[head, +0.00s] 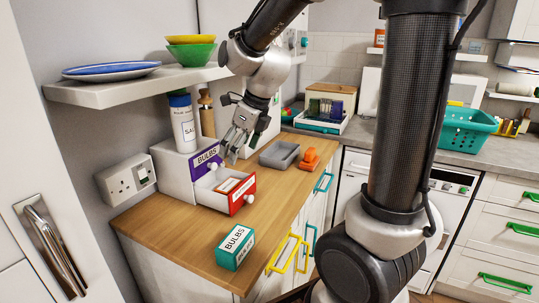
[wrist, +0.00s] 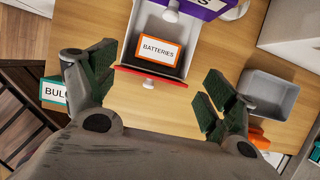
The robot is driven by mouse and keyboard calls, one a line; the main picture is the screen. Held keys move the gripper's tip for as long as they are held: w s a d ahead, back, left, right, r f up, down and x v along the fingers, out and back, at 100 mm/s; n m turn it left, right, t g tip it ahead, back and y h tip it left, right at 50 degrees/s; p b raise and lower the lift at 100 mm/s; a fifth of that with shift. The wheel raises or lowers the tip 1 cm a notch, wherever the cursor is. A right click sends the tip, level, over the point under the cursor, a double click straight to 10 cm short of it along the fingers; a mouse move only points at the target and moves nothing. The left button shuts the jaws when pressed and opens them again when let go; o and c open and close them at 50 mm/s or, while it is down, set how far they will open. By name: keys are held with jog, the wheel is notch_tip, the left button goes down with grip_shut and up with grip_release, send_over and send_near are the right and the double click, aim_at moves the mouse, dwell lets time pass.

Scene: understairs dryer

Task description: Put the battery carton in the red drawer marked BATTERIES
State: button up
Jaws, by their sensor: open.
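The battery carton (head: 229,184) is orange with a white label and lies inside the pulled-out red drawer (head: 243,198). In the wrist view the carton (wrist: 158,51) shows its BATTERIES label upward, lying flat between the drawer's side walls, behind the red front (wrist: 150,79). My gripper (head: 232,148) is above the drawer in the head view, open and empty. In the wrist view its fingers (wrist: 158,82) are spread wide on either side of the drawer, apart from the carton.
A purple BULBS drawer (head: 206,158) is shut above the red one. A teal BULBS carton (head: 236,248) stands on the wooden counter (head: 190,236) near its front. A grey tray (head: 279,155) and an orange object (head: 309,160) lie right of the drawers. A shelf (head: 135,88) hangs above.

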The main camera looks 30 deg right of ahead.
jog(key=s+d+r+n+h, duration=0.1)
jog(key=s+d+n, duration=0.4)
jog(key=s+n, duration=0.5)
jog(key=s+d+r+n+h, duration=0.1)
jog(key=s+d+r+n, duration=0.3)
jog(key=s+n, duration=0.7)
jog(key=d+n, duration=0.2)
jog(key=n, duration=0.5)
jog(key=shift+s+d+n+h, duration=0.15)
jog(key=shift+s+n+h, duration=0.15)
jog(key=shift+n+h, duration=0.1)
jog(key=shift+r, duration=0.1)
jog(key=shift+c, duration=0.2)
